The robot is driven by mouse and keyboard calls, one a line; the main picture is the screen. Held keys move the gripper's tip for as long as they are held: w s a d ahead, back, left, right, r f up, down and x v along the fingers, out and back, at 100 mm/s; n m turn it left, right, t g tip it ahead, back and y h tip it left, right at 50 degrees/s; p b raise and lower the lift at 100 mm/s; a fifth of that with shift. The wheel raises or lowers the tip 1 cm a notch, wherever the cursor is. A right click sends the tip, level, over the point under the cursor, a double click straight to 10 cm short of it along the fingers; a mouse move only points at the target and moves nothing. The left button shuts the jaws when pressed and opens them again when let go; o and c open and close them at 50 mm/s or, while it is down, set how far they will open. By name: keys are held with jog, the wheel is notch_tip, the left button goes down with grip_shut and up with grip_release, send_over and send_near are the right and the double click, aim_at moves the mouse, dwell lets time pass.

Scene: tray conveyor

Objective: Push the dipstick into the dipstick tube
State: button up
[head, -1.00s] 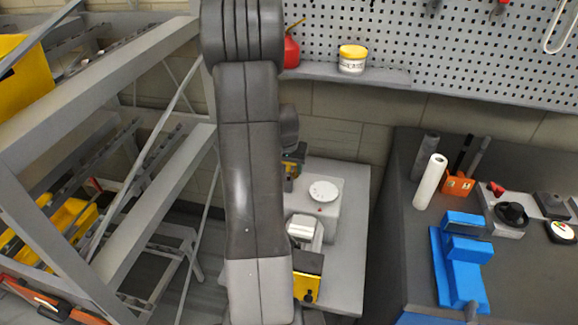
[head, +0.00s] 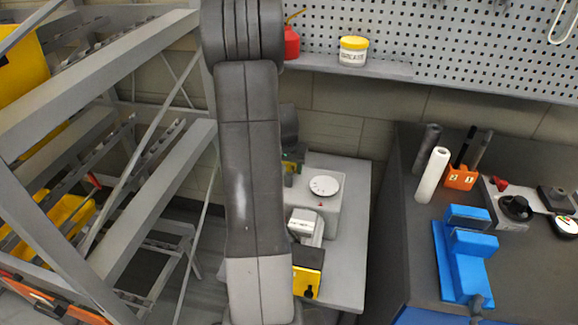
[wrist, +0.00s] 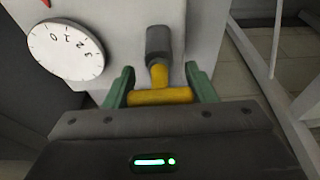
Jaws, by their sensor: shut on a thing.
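The dipstick (wrist: 160,97) has a yellow T-shaped handle and a short yellow stem. In the wrist view its crossbar lies between the two green fingers of my gripper (wrist: 160,78), which is shut on it. The stem meets the dark grey dipstick tube (wrist: 159,43) beyond it, in line with it. A short length of yellow stem still shows outside the tube; how deep the rest goes is hidden. In the head view my arm covers most of the gripper, and I cannot make out the dipstick or tube clearly.
A light grey housing with a white numbered dial (wrist: 65,50) stands beside the tube; the dial (head: 324,186) also shows in the head view. A grey rack (head: 150,200) is on the left. A dark bench with a blue vise (head: 462,260) is on the right.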

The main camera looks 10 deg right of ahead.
jog(key=shift+f, duration=0.25)
jog(key=o, duration=1.1)
jog(key=shift+c, duration=0.2)
jog(key=v, duration=1.3)
jog(key=shift+r+b, duration=0.4)
jog(key=shift+a, duration=0.1)
jog(key=x, duration=1.3)
jog(key=shift+f+p, duration=0.35)
jog(key=shift+r, duration=0.1)
jog(key=shift+s, duration=0.1)
